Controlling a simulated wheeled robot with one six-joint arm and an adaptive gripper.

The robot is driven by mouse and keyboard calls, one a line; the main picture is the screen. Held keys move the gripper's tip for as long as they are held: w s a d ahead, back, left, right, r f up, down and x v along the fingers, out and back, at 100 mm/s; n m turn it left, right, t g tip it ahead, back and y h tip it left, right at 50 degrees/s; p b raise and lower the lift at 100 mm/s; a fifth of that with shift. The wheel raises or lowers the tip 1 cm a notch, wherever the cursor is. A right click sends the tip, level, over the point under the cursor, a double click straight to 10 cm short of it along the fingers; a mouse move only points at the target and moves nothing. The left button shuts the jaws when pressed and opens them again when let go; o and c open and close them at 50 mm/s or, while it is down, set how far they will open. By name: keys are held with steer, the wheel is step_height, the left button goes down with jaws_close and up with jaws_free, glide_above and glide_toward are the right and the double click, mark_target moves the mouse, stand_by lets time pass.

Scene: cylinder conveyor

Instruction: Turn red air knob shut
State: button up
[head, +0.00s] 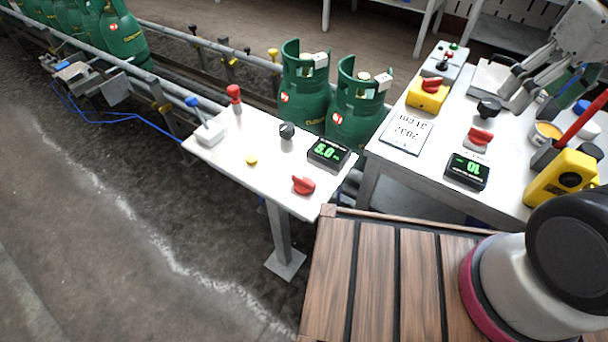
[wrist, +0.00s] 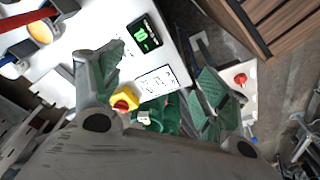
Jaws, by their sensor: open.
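One red knob (head: 304,185) sits at the near right corner of the small white table. It also shows in the wrist view (wrist: 240,79), to the right of my right-hand finger. Another red knob (head: 480,136) stands behind a "10" display on the larger white table. A third red knob (head: 432,84) is on a yellow box and also shows in the wrist view (wrist: 121,104). My gripper (head: 516,92) is open and empty above the larger table, apart from every knob.
Two green gas cylinders (head: 304,88) stand behind the small white table (head: 215,155), which carries a "5.0" display (head: 328,153), levers and buttons. A black knob (head: 489,107), a yellow device (head: 560,178) and cups crowd the larger table's right. Dark floor lies open left.

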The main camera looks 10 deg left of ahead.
steer(key=a+f+n+g+h, duration=0.1)
steer(key=a+f+n, duration=0.3)
steer(key=a, duration=0.4)
steer(key=a+f+n+g+h, duration=0.1)
steer(key=a+f+n, duration=0.25)
steer(key=a, duration=0.45)
steer(key=n, duration=1.7)
glide_above(304, 179)
steer(key=shift+y, duration=0.4)
steer(key=f, duration=1)
steer(key=shift+s+d+f, duration=0.2)
steer(key=shift+d+f, duration=0.1)
steer(key=shift+w+a+n, duration=0.15)
steer(key=shift+a+n, duration=0.25)
steer(key=shift+n, duration=0.75)
steer(key=shift+f, duration=0.15)
step_height(304, 179, down, 8)
steer(key=shift+r, duration=0.25)
steer(key=c, duration=1)
